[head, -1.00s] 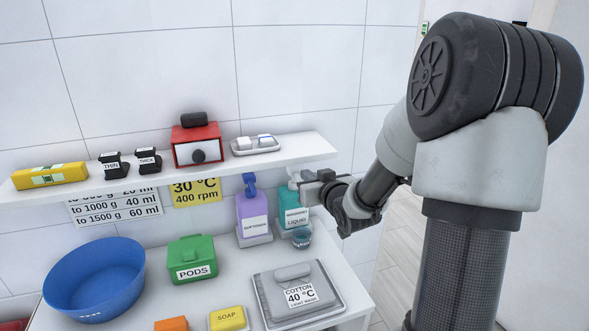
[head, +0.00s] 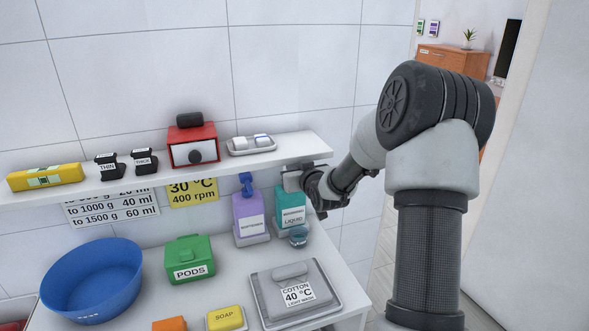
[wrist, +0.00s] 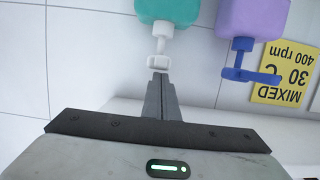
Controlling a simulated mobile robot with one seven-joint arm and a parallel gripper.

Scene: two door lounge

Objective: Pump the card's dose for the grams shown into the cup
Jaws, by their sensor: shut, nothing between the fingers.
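The teal liquid bottle (head: 291,219) stands at the back right of the counter, under the shelf. In the wrist view its white pump head (wrist: 160,60) shows straight ahead of my gripper (wrist: 160,76), whose fingers are shut and empty. The tips look very close to the pump; I cannot tell whether they touch. In the head view my gripper (head: 293,180) covers the pump. A small clear bluish cup (head: 299,237) stands in front of the bottle. The dose card (head: 112,207) on the wall reads to 1000 g 40 ml and to 1500 g 60 ml; its top line is partly hidden by the shelf.
A purple softener bottle (head: 250,216) with a blue pump stands just left of the teal one. The white shelf (head: 230,166) runs close above. A grey tray (head: 330,307) holds a bundle labelled cotton 40 °C. A green pods box (head: 190,258) and blue bowl (head: 92,280) stand left.

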